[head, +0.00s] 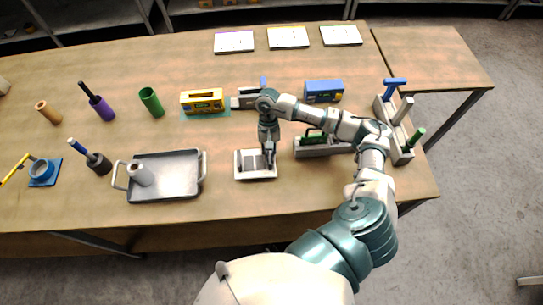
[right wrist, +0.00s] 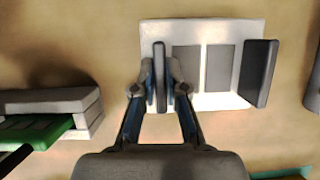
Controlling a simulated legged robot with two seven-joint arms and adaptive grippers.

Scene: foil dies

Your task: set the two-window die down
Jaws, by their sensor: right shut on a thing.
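The two-window die appears to be the white plate (head: 255,178) with two grey panels and two dark upright plates, near the front middle of the table. It shows large in the right wrist view (right wrist: 205,101). My right gripper (head: 268,152) is above its right part in the head view. In the right wrist view the fingers (right wrist: 158,90) are shut on one dark upright plate; the other one stands free at the far end. The white plate looks roughly level. I cannot tell whether its underside touches the table. My left gripper is not in view.
A grey tray (head: 182,185) holding a cylinder is to the left. A grey holder with a green handle (head: 313,137) is close on the right. Yellow (head: 202,105) and blue (head: 324,86) blocks stand behind. Bare table lies between the tray and the white plate.

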